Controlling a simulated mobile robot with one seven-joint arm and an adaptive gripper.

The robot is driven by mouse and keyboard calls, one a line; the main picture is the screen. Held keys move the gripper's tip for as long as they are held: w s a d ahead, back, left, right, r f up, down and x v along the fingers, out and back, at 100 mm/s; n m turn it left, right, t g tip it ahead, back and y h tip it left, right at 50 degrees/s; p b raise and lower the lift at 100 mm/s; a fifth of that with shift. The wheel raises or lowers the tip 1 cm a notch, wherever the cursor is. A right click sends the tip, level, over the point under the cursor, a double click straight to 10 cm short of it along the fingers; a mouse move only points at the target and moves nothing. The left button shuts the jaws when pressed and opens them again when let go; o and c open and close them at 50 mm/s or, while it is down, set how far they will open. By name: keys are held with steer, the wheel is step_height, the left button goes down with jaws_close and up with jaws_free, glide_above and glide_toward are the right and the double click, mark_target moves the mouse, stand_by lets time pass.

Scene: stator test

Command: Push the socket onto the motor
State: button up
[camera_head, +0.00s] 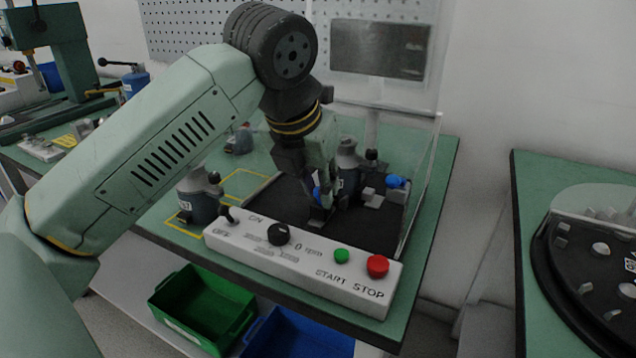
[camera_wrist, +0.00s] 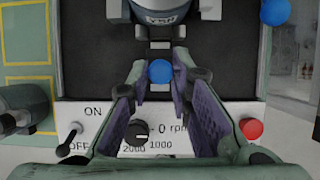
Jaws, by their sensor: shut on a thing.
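My gripper (camera_head: 322,203) is low over the dark plate of the test bench, in front of the grey motor (camera_head: 348,178). In the wrist view my gripper's fingers (camera_wrist: 159,72) close on a blue ball handle (camera_wrist: 160,72), which seems to belong to the socket. The socket's body is mostly hidden; I cannot tell whether it touches the motor. The motor also shows at the top of the wrist view (camera_wrist: 165,8), straight ahead of the fingers. A second blue ball (camera_head: 395,182) sits right of the motor, also in the wrist view (camera_wrist: 275,12).
A white control box (camera_head: 300,262) with switch, dial and buttons runs along the front. A clear guard (camera_head: 421,185) borders the right side. Green (camera_head: 200,308) and blue (camera_head: 295,335) bins are below.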

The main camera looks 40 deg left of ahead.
steer(key=shift+w+a, duration=0.15)
steer(key=shift+w, duration=0.45)
steer(key=shift+w+a, duration=0.15)
steer(key=shift+w, duration=0.4)
steer(key=o, duration=0.6)
steer(key=shift+c, duration=0.2)
steer(key=shift+p+v, duration=1.5)
steer(key=shift+v, duration=1.55)
